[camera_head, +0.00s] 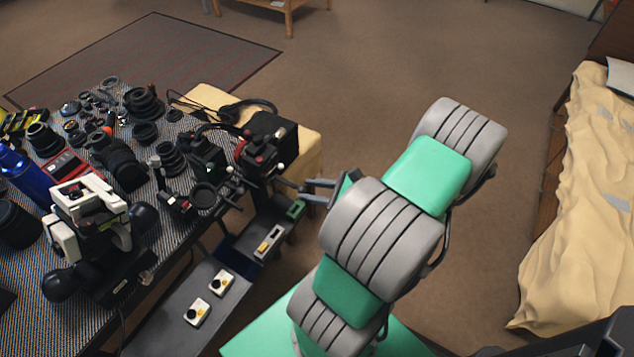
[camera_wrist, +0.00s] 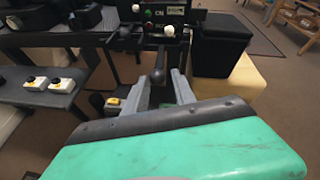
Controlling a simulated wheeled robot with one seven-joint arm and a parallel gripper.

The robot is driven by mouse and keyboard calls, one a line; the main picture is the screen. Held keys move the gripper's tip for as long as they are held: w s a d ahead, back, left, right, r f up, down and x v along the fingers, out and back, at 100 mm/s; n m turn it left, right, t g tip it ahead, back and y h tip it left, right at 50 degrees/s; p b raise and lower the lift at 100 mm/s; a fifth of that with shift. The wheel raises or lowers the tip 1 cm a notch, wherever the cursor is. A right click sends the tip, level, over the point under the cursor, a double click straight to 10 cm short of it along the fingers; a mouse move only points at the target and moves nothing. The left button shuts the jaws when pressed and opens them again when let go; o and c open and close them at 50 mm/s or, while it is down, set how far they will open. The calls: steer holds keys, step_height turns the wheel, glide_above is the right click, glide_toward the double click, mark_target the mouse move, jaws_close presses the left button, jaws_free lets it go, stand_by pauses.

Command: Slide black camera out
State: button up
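A black device with red parts and pale knobs (camera_head: 258,153) stands at the right end of the crowded table; it may be the black camera, but I cannot tell for sure. In the wrist view a dark panel with white knobs and small green marks (camera_wrist: 152,14) is straight ahead. A dark lever with a rounded end (camera_wrist: 158,76) points toward me from below it. My gripper (camera_head: 304,190) is just right of the device. In the wrist view my gripper (camera_wrist: 161,78) is open, its two fingers apart on either side of the lever, with no clear contact.
The patterned table (camera_head: 165,248) holds many lenses, a white-and-black device (camera_head: 90,215) and a blue bottle (camera_head: 20,172). A lower grey shelf (camera_head: 180,290) carries several small button boxes. A yellow block (camera_head: 306,150) stands behind the device. The brown floor is open beyond; a bed (camera_head: 575,210) is far right.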

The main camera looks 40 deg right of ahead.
steer(key=shift+a, duration=0.15)
steer(key=v, duration=0.7)
steer(key=shift+s, duration=0.3)
steer(key=shift+r, duration=0.15)
